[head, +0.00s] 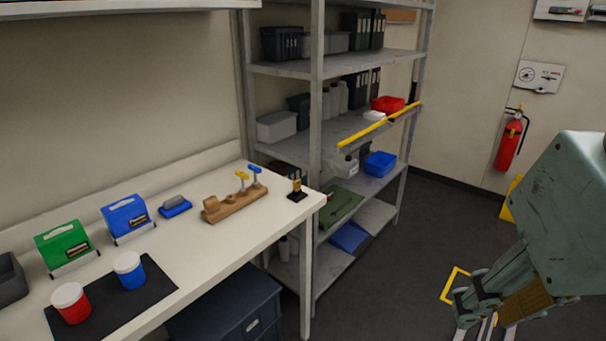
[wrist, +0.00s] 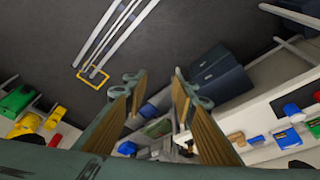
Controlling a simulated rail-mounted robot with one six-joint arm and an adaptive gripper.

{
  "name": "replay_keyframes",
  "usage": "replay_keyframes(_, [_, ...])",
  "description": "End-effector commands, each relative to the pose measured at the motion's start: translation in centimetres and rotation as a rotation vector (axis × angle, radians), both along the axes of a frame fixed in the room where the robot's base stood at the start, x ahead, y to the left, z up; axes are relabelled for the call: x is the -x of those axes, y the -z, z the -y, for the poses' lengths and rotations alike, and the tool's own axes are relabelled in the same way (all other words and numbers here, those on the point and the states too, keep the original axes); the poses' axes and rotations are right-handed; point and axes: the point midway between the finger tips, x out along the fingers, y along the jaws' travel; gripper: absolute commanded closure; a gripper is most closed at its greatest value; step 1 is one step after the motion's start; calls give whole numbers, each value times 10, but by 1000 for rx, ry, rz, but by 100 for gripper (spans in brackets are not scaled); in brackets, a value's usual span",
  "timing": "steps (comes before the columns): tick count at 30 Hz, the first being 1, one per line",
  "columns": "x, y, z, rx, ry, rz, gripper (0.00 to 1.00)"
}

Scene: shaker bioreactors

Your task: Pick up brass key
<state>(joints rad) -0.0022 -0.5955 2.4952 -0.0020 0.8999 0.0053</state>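A small brass-coloured piece (head: 297,184) stands upright on a black base near the right end of the white bench; it looks like the brass key, but its shape is too small to be sure. A wooden block (head: 232,207) to its left holds a yellow T-handled piece (head: 242,177) and a blue T-handled piece (head: 255,170). My gripper (wrist: 157,88) is open and empty in the wrist view, its two fingers well apart. In the head view it is at the lower right, over the floor and far from the bench.
The white bench (head: 225,240) carries a green box (head: 62,245), a blue box (head: 126,217), and red (head: 71,303) and blue (head: 129,270) pots on a black mat. A shelf rack (head: 317,150) stands behind the bench's right end. The floor (head: 400,260) between bench and gripper is clear.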

Motion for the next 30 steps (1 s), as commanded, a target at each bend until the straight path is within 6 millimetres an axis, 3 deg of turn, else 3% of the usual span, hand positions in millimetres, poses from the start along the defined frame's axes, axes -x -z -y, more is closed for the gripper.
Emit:
replay_keyframes(11, [-38,-28,-4,-12,34,-18,75])
replay_keyframes(30, [-158,-84,-23,-43,141,-63,75])
